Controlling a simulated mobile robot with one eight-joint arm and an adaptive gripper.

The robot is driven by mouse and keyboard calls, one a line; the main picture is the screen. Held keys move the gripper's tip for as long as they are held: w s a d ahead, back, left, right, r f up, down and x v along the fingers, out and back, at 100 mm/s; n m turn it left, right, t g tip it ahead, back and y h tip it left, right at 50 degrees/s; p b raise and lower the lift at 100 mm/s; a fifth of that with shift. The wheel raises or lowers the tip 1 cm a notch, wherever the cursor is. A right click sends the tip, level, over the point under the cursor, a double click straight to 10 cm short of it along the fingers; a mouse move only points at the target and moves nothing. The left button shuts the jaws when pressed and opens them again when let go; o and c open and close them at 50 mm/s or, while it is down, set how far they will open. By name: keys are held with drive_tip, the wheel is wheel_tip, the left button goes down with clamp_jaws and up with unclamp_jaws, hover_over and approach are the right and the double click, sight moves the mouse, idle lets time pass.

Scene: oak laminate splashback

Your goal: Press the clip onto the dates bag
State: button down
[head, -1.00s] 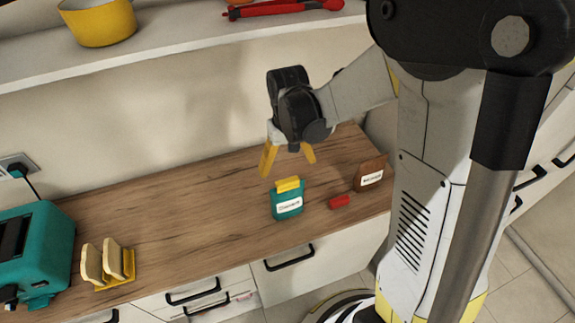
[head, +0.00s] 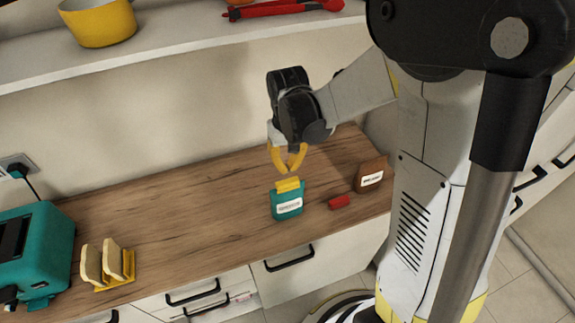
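A teal bag (head: 288,207) with a white label stands upright on the counter, and a yellow clip (head: 288,184) sits along its top edge. A brown bag (head: 371,174) with a white label stands to the right, nothing on its top. A red clip (head: 340,202) lies on the counter between the two bags. The label print is too small to read, so I cannot tell which bag holds dates. My gripper (head: 290,172) points down just above the yellow clip in the picture, its yellow fingers shut with nothing seen between them. Whether the tips touch the clip is unclear.
A teal toaster (head: 38,250) and a yellow rack (head: 116,283) with toast slices stand at the left of the wooden counter (head: 180,215). A shelf (head: 180,47) above holds a yellow pot (head: 98,22) and red tongs (head: 290,9). The counter's middle is clear.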

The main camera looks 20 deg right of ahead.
sight(287, 181)
drive_tip(key=shift+f, duration=0.15)
idle(0.5)
drive_tip(key=shift+f+b, duration=2.45)
drive_tip(key=shift+f, duration=0.2)
drive_tip(key=shift+r, duration=0.15)
drive_tip(key=shift+r+p, duration=2.45)
drive_tip(key=shift+r, duration=0.95)
drive_tip(key=shift+s, duration=0.1)
